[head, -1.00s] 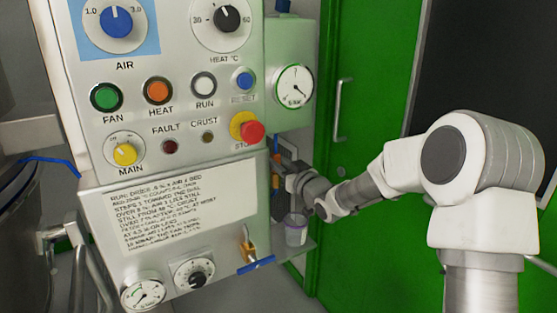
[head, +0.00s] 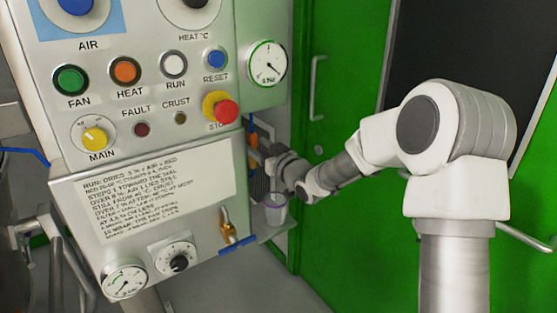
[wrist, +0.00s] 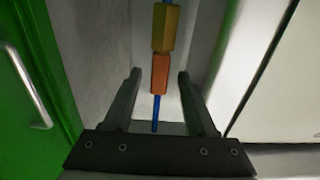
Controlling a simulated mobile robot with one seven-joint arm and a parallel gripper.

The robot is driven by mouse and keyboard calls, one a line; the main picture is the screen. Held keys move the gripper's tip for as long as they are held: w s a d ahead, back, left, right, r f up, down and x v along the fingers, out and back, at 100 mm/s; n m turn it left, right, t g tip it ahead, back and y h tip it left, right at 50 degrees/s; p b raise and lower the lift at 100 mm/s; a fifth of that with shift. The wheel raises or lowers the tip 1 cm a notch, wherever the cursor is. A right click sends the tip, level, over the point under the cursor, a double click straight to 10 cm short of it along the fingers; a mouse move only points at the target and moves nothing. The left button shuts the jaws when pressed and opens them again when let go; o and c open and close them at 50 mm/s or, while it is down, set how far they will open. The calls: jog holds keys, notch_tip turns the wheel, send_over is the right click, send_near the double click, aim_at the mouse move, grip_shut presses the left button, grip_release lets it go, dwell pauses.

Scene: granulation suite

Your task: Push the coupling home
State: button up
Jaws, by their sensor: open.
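The coupling shows in the wrist view as a yellow-brass body (wrist: 166,27) above an orange sleeve (wrist: 160,74), with a blue hose (wrist: 156,108) running down from the sleeve. The two pieces are in line and close together; I cannot tell whether they are fully joined. My gripper (wrist: 159,77) is open, its two fingers on either side of the orange sleeve with space at each side. In the head view my gripper (head: 262,162) is beside the panel's right side, where a small orange part (head: 252,138) shows; the coupling is mostly hidden there.
The control panel (head: 150,170) with buttons and a red stop knob (head: 225,111) stands left of my arm. A small cup (head: 275,208) sits on a shelf below my gripper. A brass valve (head: 228,226) with a blue handle is nearby. A green door (head: 345,235) stands behind.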

jog(key=p+v, duration=0.2)
jog(key=v, duration=1.4)
jog(key=shift+s+d, duration=0.1)
